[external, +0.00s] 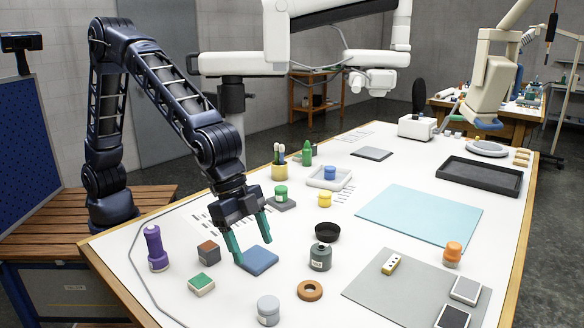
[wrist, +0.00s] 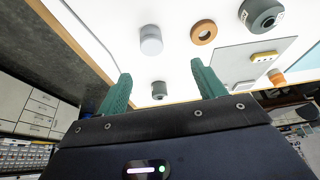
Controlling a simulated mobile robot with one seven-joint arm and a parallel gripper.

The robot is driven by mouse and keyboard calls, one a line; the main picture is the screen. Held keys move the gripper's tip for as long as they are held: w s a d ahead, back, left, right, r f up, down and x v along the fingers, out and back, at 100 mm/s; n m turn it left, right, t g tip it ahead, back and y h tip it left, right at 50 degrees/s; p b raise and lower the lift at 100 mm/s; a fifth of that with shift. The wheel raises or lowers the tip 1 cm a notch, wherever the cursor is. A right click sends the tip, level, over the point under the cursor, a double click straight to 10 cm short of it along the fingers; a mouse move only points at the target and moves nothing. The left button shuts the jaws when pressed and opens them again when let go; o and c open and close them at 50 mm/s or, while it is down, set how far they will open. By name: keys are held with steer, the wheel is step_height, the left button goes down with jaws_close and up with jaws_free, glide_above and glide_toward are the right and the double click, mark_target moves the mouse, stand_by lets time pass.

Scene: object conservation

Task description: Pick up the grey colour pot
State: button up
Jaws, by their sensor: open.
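A light grey cylinder, apparently this pot, shows above the left fingertip in the wrist view (wrist: 151,42). My gripper (external: 252,251) is open with green fingers pointing down over the white table, behind and apart from the pot. In the wrist view, the fingers (wrist: 160,70) are spread with nothing held. A smaller dark grey pot (wrist: 159,90) shows farther off in the gap between them.
An orange ring (external: 310,290) and dark grey-green bottle (external: 320,257) are right of the grey pot. A green-topped block (external: 201,284), brown block (external: 209,252) and purple bottle (external: 156,248) stand left. A grey mat (external: 405,294) lies right.

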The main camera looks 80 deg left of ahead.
mark_target(269, 303)
steer(key=shift+s+d+x, duration=0.15)
steer(key=shift+d+x, duration=0.1)
steer(key=shift+x, duration=1.85)
steer(key=shift+s+d+x, duration=0.1)
steer(key=shift+d+x, duration=0.2)
steer(key=shift+x, duration=1.75)
steer(key=shift+s+d+x, duration=0.15)
steer(key=shift+d+x, duration=0.1)
steer(key=shift+x, duration=1.85)
steer(key=shift+r, duration=0.15)
steer(key=c, duration=1.1)
steer(key=shift+r, duration=0.1)
